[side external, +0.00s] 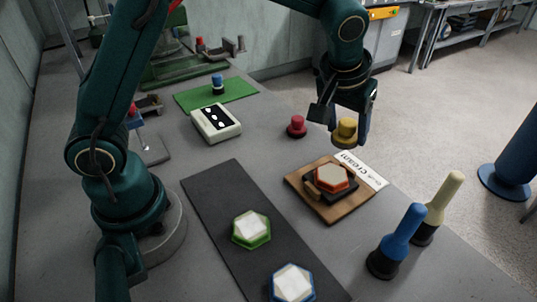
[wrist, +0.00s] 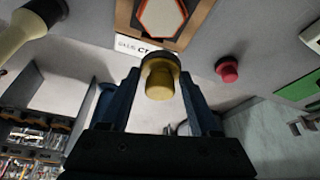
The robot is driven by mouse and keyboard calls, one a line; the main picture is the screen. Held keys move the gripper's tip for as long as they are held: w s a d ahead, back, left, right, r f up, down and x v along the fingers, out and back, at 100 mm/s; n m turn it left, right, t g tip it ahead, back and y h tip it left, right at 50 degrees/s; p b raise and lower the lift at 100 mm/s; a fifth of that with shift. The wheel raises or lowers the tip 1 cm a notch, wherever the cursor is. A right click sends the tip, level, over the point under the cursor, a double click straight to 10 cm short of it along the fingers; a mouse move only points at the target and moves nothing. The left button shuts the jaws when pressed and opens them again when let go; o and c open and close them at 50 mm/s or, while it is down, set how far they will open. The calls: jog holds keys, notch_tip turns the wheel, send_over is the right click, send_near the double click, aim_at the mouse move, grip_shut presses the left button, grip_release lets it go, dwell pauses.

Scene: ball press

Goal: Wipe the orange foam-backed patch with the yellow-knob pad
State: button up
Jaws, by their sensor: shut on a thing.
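My gripper (side external: 340,118) is shut on the yellow-knob pad (side external: 345,132), with a finger on each side of the knob. The pad is held beyond the far edge of the wooden board, apart from the patch. In the wrist view the yellow knob (wrist: 159,84) sits between the fingertips, with a dark round base beyond it. The orange-edged patch (side external: 331,178) has a pale hexagonal top and sits on a dark block on the brown board (side external: 309,202). The patch also shows at the top of the wrist view (wrist: 162,17). A white label lies along the board's edge (side external: 361,169).
A red-knob pad (side external: 297,127) stands left of my gripper. Blue (side external: 398,240) and cream (side external: 438,207) handled tools stand at the right. Green-edged (side external: 251,229) and blue-edged (side external: 292,284) hexagonal patches lie on a dark mat (side external: 215,190). A white box (side external: 216,123) stands behind.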

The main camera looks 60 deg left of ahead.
jog(key=shift+r, duration=1.05)
jog(key=shift+d, duration=0.1)
